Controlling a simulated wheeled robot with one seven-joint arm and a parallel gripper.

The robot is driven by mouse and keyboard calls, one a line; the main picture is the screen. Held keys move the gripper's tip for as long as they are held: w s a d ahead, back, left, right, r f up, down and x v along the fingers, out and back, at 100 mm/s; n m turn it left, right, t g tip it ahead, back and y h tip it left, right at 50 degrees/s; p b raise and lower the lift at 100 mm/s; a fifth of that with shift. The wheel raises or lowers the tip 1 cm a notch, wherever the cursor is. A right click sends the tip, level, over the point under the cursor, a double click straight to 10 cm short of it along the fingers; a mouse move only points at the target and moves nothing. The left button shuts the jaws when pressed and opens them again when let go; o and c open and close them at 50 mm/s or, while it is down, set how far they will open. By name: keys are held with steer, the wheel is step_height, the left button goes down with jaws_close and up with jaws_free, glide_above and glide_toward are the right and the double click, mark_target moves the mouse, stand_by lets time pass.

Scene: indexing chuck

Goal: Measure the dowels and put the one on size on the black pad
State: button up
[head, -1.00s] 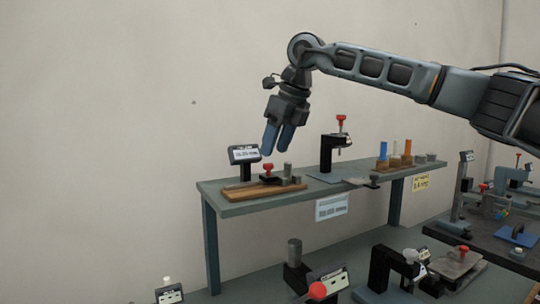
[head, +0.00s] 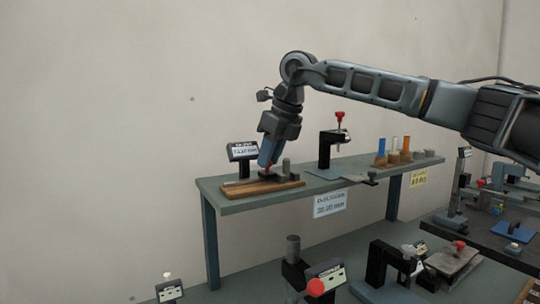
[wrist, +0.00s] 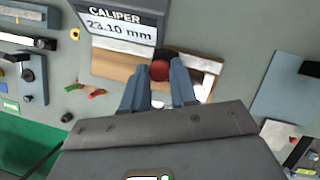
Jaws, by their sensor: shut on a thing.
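My gripper (head: 268,164) points down at the caliper on the bench, its fingers shut on the red knob (wrist: 160,70) of the caliper slide. The caliper's wooden base (head: 262,188) carries a pale metal bar. The display (head: 243,151) reads 23.10 mm in the wrist view (wrist: 122,27). An upright grey cylinder, which looks like a dowel (head: 286,167), stands just right of my fingers; whether the jaws touch it is hidden. I cannot pick out the black pad for sure.
A black stand with a red knob (head: 339,116) rises from the bench (head: 225,205) right of the caliper. Lower benches with other gauges lie in front and to the right.

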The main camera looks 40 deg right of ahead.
jaws_close()
steer(key=shift+w+a+f+b, duration=0.15)
steer(key=shift+w+a+b, duration=0.05)
steer(key=shift+a+b, duration=0.55)
steer(key=shift+w+a, duration=0.1)
steer(key=shift+a, duration=0.2)
steer(key=o, duration=0.7)
jaws_free()
steer(key=shift+r, duration=0.2)
steer(key=shift+c, duration=0.2)
